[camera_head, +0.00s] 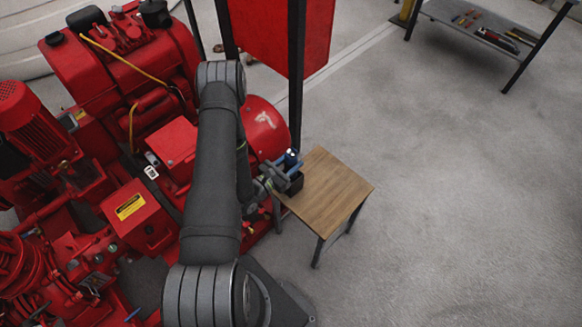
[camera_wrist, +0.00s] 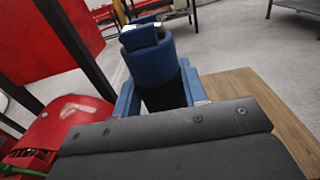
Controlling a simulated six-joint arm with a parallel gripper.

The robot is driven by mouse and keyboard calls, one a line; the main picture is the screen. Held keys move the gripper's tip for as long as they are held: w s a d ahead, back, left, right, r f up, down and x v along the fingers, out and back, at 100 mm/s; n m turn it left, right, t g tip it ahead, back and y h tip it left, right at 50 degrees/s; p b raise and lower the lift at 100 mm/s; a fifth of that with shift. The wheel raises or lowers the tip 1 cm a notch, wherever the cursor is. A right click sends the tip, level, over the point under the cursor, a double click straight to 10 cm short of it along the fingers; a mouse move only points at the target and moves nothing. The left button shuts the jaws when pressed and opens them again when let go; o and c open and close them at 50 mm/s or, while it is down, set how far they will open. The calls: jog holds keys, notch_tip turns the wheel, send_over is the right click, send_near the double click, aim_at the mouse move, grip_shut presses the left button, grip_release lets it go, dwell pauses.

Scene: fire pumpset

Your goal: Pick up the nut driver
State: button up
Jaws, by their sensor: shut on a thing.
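The nut driver (camera_wrist: 152,62), with a blue upper part and a dark lower part, stands roughly upright between the blue fingers of my gripper (camera_wrist: 160,88) in the wrist view. The fingers are shut on it. In the head view my gripper (camera_head: 284,168) is at the left edge of the small wooden table (camera_head: 335,190), with the blue of the nut driver (camera_head: 291,156) at its tip. The driver's lower end is hidden behind the dark gripper body in the wrist view. I cannot tell whether it is clear of the table.
A dark box-like piece (camera_head: 295,184) sits below the gripper at the table's left edge. Red pump machinery (camera_head: 130,120) fills the left, close to my arm. A red cabinet (camera_head: 277,35) on dark posts stands behind. A shelf with tools (camera_head: 485,32) is far right. Open floor lies right.

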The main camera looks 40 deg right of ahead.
aim_at(291, 152)
notch_tip(291, 152, up, 10)
jog(key=shift+f, duration=0.2)
jog(key=shift+w+d+r, duration=0.1)
jog(key=shift+w+r, duration=0.05)
jog(key=shift+r, duration=0.2)
jog(key=w+a+r+n+t, duration=0.1)
jog(key=w+a+r+t, duration=0.1)
jog(key=w+a+r, duration=0.35)
jog(key=w+a+r+n+t+y, duration=0.1)
jog(key=w+a+r+n+t, duration=0.1)
jog(key=w+a, duration=0.65)
jog(key=w+a+r+n+t, duration=0.15)
jog(key=w+a+r, duration=0.25)
jog(key=w, duration=0.7)
jog(key=w+a+r+t, duration=0.1)
jog(key=w+a+r, duration=0.1)
jog(key=a, duration=0.3)
jog(key=w+a+r+n+t+y, duration=0.1)
jog(key=w+a+r+t, duration=0.1)
jog(key=a, duration=0.4)
jog(key=shift+w+a, duration=0.2)
jog(key=shift+w, duration=0.55)
jog(key=shift+n+t, duration=0.25)
